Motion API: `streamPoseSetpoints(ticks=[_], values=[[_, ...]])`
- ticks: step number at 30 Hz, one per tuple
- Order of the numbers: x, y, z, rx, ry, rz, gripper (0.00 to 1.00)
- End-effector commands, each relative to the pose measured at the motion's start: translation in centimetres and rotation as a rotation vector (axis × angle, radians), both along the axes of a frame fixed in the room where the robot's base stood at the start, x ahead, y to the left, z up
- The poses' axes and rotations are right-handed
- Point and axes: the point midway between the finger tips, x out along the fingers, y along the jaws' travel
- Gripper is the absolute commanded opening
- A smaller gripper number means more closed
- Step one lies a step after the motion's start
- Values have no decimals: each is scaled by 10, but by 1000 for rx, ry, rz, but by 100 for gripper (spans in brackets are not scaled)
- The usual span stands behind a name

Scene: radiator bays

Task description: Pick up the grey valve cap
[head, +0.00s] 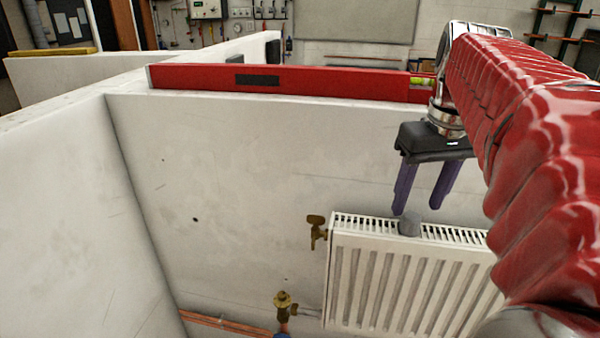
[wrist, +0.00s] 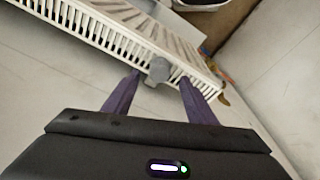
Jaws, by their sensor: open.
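The grey valve cap (head: 409,223) rests on the top grille of the white radiator (head: 410,275). In the wrist view the cap (wrist: 158,69) lies just beyond the fingertips, between their lines. My gripper (head: 420,208) has two purple fingers and points down, close above the cap. It is open and empty. In the wrist view the gripper (wrist: 160,78) shows its fingers spread on either side of the cap, with a clear gap between them. I cannot tell whether the fingertips reach the cap's height.
A brass valve (head: 316,230) is at the radiator's upper left corner, and another brass valve (head: 283,303) sits below it. A red spirit level (head: 290,80) lies along the top of the white wall behind. The wall panel to the left (head: 60,220) bounds the bay.

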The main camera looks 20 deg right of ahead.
Motion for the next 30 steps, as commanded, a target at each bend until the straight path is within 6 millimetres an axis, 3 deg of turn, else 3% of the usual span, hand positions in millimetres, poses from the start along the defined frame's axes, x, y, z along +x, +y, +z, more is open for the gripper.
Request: streamPoseSetpoints(ticks=[11,27,30], values=[[5,-1,-43,0,1,0,51],[6,-2,-44,0,0,-1,51],[6,-2,-44,0,0,-1,46]])
